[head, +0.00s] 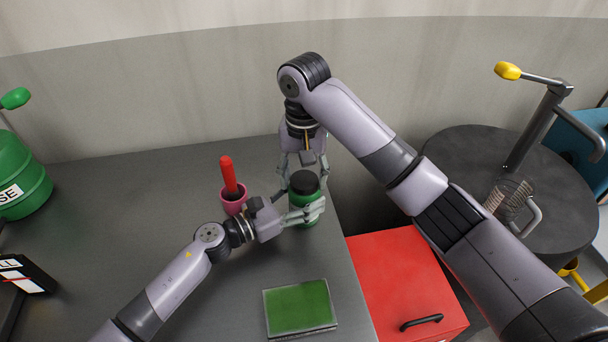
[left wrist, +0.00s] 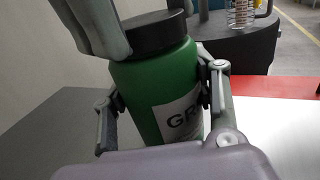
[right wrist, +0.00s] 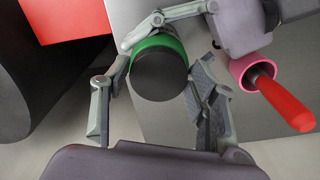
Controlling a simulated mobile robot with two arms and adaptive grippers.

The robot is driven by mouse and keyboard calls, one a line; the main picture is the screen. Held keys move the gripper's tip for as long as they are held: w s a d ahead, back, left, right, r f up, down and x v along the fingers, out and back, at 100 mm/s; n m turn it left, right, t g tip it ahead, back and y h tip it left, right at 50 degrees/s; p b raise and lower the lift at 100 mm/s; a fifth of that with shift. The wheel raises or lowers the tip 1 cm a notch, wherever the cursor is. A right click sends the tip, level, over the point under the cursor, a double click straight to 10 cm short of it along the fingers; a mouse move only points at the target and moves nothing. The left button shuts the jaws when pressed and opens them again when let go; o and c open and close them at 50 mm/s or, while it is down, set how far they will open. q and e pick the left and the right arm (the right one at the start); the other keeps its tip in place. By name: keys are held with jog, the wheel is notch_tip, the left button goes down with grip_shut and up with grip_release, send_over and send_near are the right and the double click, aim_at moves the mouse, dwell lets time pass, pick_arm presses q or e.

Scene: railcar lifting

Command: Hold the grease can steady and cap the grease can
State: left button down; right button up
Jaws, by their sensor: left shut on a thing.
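The green grease can (head: 304,209) stands near the right edge of the grey table, its white label partly visible in the left wrist view (left wrist: 181,118). A black cap (head: 304,182) sits on its top, also seen from above in the right wrist view (right wrist: 159,76). I cannot tell how tightly it sits. My left gripper (head: 304,213) is shut around the can's body from the left. My right gripper (head: 304,168) is open, reaching down from behind, with its fingers on either side of the cap. One of its fingers partly hides the cap in the left wrist view.
A pink cup (head: 233,207) with a red-handled tool (head: 229,176) stands close to my left gripper. A green pad (head: 299,308) lies toward the table's front. A green drum (head: 20,180) is at far left. A red cabinet (head: 405,285) stands beside the table's right edge.

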jog(key=shift+o, duration=1.4)
notch_tip(320, 180, up, 12)
pick_arm(q)
jog(key=c, duration=0.5)
grip_release()
jog(key=v, duration=1.2)
